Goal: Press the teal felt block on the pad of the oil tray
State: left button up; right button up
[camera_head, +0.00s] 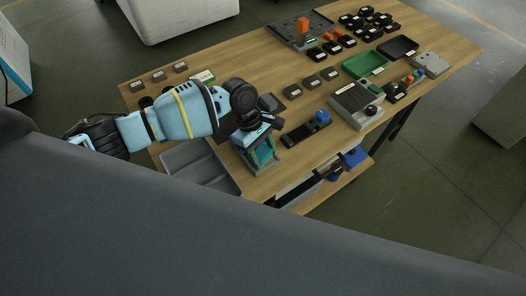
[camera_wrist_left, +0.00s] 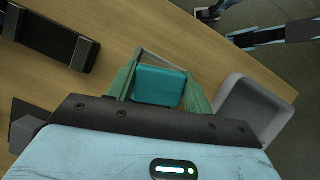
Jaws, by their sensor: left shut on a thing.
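My left gripper (camera_head: 262,155) is over the near edge of the table, with its green fingers pointing down. In the left wrist view its fingers (camera_wrist_left: 157,92) are shut on the teal felt block (camera_wrist_left: 158,86), which sits between them. A grey rim (camera_wrist_left: 168,59) shows just beyond the block. A grey piece also shows under the fingers in the head view. I cannot tell whether the block touches it. The pad is not clearly visible, and I cannot tell for sure which tray is the oil tray. My right gripper is not identifiable.
A grey open tray (camera_head: 178,157) lies left of the gripper and shows at right in the wrist view (camera_wrist_left: 233,100). A black holder with a blue knob (camera_head: 305,131) stands to the right. A grey box (camera_head: 352,107), green tray (camera_head: 366,64) and black tray (camera_head: 398,47) stand farther right.

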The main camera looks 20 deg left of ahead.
aim_at(263, 152)
pick_arm(q)
jog(key=shift+s+f, duration=0.1)
jog(key=shift+f, duration=0.1)
pick_arm(e)
jog(key=shift+w+a+r, duration=0.15)
jog(key=shift+a, duration=0.05)
dwell(0.4)
pick_arm(q)
jog(key=shift+s+f, duration=0.1)
jog(key=shift+f, duration=0.05)
pick_arm(e)
jog(key=shift+d+r, duration=0.1)
jog(key=shift+d, duration=0.1)
dwell(0.7)
jog(key=shift+w+a+r, duration=0.1)
jog(key=shift+w+a, duration=0.05)
jog(key=shift+a, duration=0.05)
